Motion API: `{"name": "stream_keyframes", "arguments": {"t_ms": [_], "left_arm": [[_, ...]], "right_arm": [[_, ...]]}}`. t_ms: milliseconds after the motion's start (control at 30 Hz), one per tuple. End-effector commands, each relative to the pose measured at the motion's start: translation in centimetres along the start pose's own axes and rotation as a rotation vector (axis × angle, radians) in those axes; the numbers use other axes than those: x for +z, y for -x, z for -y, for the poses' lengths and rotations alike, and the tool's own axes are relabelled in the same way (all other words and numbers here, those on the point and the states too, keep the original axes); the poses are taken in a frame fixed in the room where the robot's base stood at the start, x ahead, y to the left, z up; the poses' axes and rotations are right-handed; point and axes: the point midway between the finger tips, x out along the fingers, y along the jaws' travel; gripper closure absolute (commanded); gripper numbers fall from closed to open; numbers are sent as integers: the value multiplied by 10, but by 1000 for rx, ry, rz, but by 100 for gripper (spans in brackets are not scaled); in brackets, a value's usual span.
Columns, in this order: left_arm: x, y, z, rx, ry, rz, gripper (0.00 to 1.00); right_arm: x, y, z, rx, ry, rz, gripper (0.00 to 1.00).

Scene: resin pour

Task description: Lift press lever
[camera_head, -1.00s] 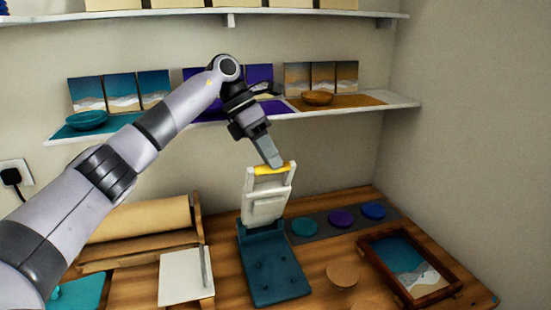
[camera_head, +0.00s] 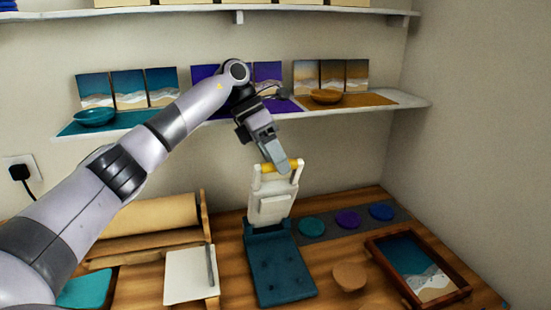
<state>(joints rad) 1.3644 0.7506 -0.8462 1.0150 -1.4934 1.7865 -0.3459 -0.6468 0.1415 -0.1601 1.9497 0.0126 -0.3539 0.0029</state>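The press has a dark teal base (camera_head: 281,268) on the wooden table and a white lever frame (camera_head: 273,203) that stands upright at its back. A yellow handle bar (camera_head: 296,165) runs across the top of the lever. My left gripper (camera_head: 282,167) is at the yellow bar, coming down from the upper left. Its fingers overlap the bar's middle and hide part of it. I cannot tell from this angle whether they are closed around it. My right gripper is not in view.
A framed seascape tray (camera_head: 462,291) lies at the right. Teal, purple and blue discs (camera_head: 347,219) sit on a grey strip behind it. A round wooden disc (camera_head: 349,276) is right of the press. A white pad (camera_head: 187,276) and a paper roll (camera_head: 150,216) are left. A shelf (camera_head: 413,101) hangs above.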

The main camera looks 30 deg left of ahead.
Motion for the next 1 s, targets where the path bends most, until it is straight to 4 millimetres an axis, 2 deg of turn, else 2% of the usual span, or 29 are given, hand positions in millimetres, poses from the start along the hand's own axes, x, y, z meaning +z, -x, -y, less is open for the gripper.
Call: {"name": "stream_keyframes", "arguments": {"t_ms": [233,367,700,833,1000], "left_arm": [[-2,-3,-3,6,6,-7,52],[-2,3,-2,6,5,-6,52],[0,55,1,5,1,0,52],[0,68,2,5,1,-1,52],[-1,73,2,3,-1,-2,52]], "right_arm": [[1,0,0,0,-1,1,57],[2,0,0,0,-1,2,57],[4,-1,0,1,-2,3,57],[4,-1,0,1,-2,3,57],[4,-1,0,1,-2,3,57]]}}
